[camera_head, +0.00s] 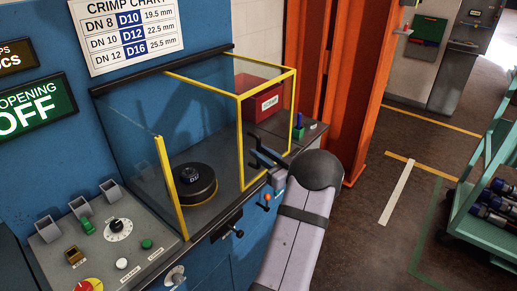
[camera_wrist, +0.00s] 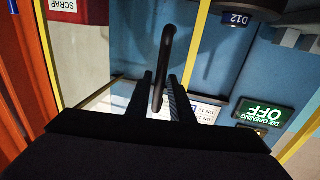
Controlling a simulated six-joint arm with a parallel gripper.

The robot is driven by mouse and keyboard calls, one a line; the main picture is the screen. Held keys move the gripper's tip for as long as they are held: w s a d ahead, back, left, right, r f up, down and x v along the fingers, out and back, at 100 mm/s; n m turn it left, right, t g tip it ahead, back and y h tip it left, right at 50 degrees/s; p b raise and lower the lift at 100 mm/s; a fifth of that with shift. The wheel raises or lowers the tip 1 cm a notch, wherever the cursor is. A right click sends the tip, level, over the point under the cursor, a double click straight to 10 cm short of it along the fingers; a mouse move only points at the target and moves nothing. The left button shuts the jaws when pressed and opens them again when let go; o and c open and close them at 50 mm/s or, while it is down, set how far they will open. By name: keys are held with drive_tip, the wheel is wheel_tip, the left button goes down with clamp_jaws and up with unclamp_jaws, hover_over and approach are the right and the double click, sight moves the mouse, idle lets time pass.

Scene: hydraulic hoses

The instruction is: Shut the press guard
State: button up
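The press guard (camera_head: 268,128) is a clear panel in a yellow frame, slid to the right. The front of the press is uncovered between it and a yellow post (camera_head: 170,185). A black die marked D12 (camera_head: 194,182) sits inside. The guard's dark bar handle (camera_head: 262,158) sticks out from its front edge. My gripper (camera_head: 268,176) is at this handle. In the wrist view the handle (camera_wrist: 166,55) passes between my two fingers (camera_wrist: 162,88), which are close together around it. Whether both fingers touch it is not clear.
A control panel (camera_head: 110,240) with knobs and buttons is at the lower left. A red scrap bin (camera_head: 262,102) stands behind the guard. An orange column (camera_head: 350,80) rises to the right. A green cart (camera_head: 480,200) is at the far right, with open floor before it.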

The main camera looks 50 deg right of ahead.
drive_tip(key=shift+w+d, duration=0.15)
drive_tip(key=shift+w, duration=0.6)
drive_tip(key=shift+c, duration=0.3)
clamp_jaws()
drive_tip(key=a+b, duration=0.1)
drive_tip(key=a, duration=2)
drive_tip(key=shift+a+b, duration=0.15)
drive_tip(key=shift+b, duration=0.2)
drive_tip(key=shift+o, duration=0.3)
unclamp_jaws()
